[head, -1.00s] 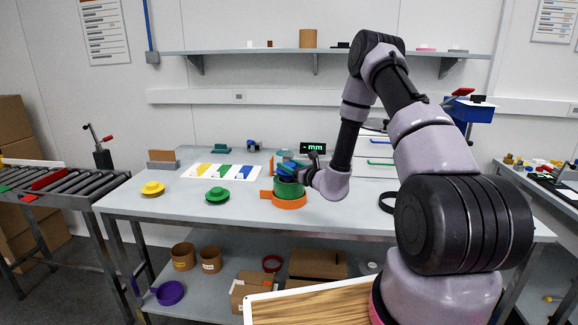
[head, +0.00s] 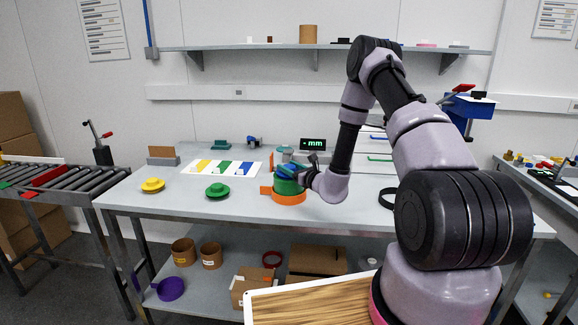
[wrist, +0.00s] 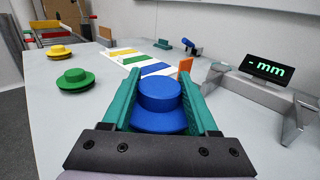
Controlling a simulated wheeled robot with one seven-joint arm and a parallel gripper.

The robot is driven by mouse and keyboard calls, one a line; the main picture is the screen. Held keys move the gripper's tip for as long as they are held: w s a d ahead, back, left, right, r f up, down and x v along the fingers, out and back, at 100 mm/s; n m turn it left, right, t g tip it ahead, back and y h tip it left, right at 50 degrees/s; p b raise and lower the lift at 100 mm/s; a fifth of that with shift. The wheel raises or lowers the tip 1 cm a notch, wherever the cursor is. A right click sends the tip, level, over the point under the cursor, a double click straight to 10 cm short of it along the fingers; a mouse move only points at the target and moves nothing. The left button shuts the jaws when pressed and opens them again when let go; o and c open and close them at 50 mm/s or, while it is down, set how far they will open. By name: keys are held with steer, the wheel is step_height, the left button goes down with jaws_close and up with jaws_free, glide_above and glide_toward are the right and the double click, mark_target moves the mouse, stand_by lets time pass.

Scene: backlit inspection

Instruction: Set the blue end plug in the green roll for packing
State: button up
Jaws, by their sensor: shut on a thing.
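My gripper (wrist: 164,113) is shut on the blue end plug (wrist: 160,92), with one teal finger on each side of it. The plug is a round blue cap with a wide brim, brim down. In the head view the plug (head: 285,171) is over the green roll (head: 287,187), partly covered by my fingers. The roll stands upright in an orange holder (head: 289,198) on the bench. I cannot tell whether the plug touches the roll or has entered its bore. The wrist view hides the roll below the plug and gripper.
Yellow (head: 152,186) and green (head: 217,191) plugs lie on the bench to the left. A colour-striped card (head: 222,168) lies behind them. A display (head: 312,144) stands behind the roll, with a metal fixture (wrist: 250,88) near it. The front left bench is clear.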

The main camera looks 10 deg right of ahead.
steer(key=o, duration=1.2)
steer(key=shift+s, duration=0.1)
steer(key=v, duration=1)
steer(key=shift+s+d, duration=0.15)
steer(key=shift+s, duration=0.1)
